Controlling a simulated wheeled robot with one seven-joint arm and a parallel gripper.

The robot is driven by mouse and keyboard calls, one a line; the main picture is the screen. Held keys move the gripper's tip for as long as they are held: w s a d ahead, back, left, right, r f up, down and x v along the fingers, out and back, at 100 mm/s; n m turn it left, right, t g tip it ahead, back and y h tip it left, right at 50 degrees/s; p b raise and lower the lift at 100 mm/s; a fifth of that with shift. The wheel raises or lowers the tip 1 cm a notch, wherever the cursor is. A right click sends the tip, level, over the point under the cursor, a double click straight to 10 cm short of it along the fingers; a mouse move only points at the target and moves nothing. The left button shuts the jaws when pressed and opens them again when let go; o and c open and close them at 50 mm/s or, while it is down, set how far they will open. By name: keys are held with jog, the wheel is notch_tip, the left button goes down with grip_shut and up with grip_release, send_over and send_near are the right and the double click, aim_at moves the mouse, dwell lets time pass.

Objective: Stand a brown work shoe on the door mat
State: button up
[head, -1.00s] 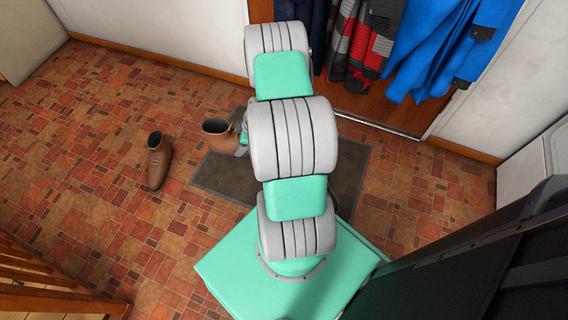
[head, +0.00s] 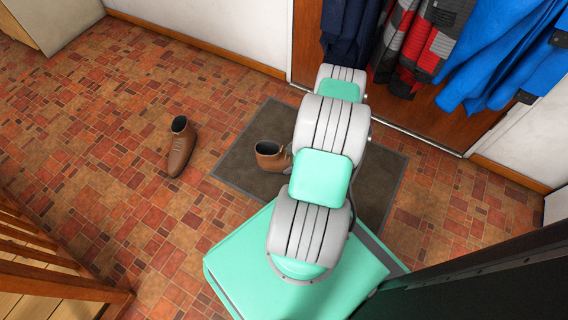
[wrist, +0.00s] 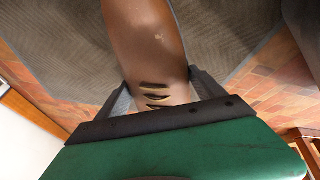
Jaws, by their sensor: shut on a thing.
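A brown work shoe (head: 270,156) is over the grey-brown door mat (head: 249,180) in the head view, its opening towards the left. My arm hides part of it. In the wrist view the same shoe (wrist: 145,40) sits between the two fingers of my gripper (wrist: 160,88), which is shut on it near its laced or slotted part. The mat (wrist: 215,30) lies behind it there. I cannot tell whether the sole touches the mat. A second brown shoe (head: 181,147) stands on the tiled floor left of the mat, its opening up.
Blue, red and grey work clothes (head: 440,50) hang before a brown door (head: 390,103) behind the mat. Wooden railings (head: 45,265) stand at lower left. A dark panel (head: 480,275) fills the lower right. The tiled floor at left is clear around the second shoe.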

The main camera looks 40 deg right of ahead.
aim_at(288, 162)
jog(key=shift+w+d+f, duration=0.3)
jog(key=shift+w+f, duration=0.05)
jog(key=shift+f, duration=0.15)
jog(key=f+b, duration=0.3)
jog(key=shift+w+d+f, duration=0.25)
jog(key=shift+w+f, duration=0.05)
jog(key=shift+w+r, duration=0.1)
jog(key=shift+f, duration=0.3)
jog(key=o, duration=2.1)
jog(key=shift+a, duration=0.1)
jog(key=shift+c, duration=0.2)
jog(key=shift+r, duration=0.1)
